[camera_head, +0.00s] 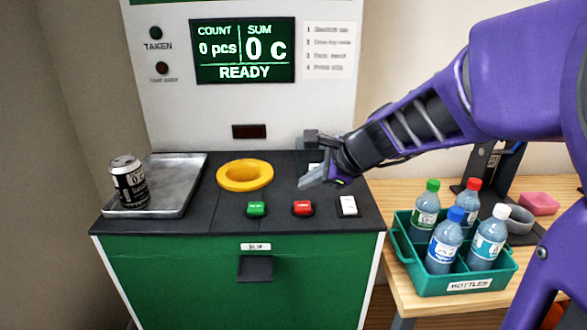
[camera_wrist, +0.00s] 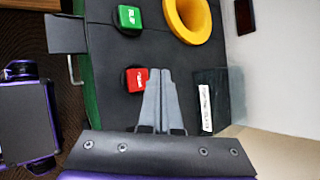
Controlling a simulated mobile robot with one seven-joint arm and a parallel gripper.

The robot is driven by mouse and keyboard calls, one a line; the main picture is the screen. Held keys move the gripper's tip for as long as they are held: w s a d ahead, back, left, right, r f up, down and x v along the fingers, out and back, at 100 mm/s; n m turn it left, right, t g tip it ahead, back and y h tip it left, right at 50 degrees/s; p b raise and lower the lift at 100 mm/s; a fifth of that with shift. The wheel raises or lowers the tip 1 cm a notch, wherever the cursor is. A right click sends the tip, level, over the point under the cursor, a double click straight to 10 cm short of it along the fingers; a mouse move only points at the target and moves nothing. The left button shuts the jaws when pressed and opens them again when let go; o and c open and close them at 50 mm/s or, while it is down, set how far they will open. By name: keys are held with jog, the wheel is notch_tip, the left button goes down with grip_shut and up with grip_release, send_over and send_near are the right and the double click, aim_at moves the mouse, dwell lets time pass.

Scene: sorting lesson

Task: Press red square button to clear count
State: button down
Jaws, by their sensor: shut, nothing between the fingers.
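The red square button (camera_head: 303,208) sits on the black top of the machine, between a green button (camera_head: 257,209) and a white switch (camera_head: 348,206). In the wrist view the red button (camera_wrist: 136,79) lies just left of my fingertips, partly covered by a finger. My gripper (camera_head: 313,182) is shut and empty, above and behind the red button in the head view; its fingers (camera_wrist: 160,75) lie together in the wrist view. Contact with the button is not visible. The display (camera_head: 243,50) reads COUNT 0 pcs, SUM 0 c, READY.
A yellow ring (camera_head: 245,175) surrounds an opening left of my gripper. A metal tray (camera_head: 180,170) at the left holds a dark can (camera_head: 129,184). A teal bottle crate (camera_head: 408,262) with several bottles stands on the wooden table (camera_head: 405,190) at the right.

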notch_tip(320, 180, up, 3)
jog(key=shift+f+p, duration=0.15)
jog(key=shift+p, duration=0.7)
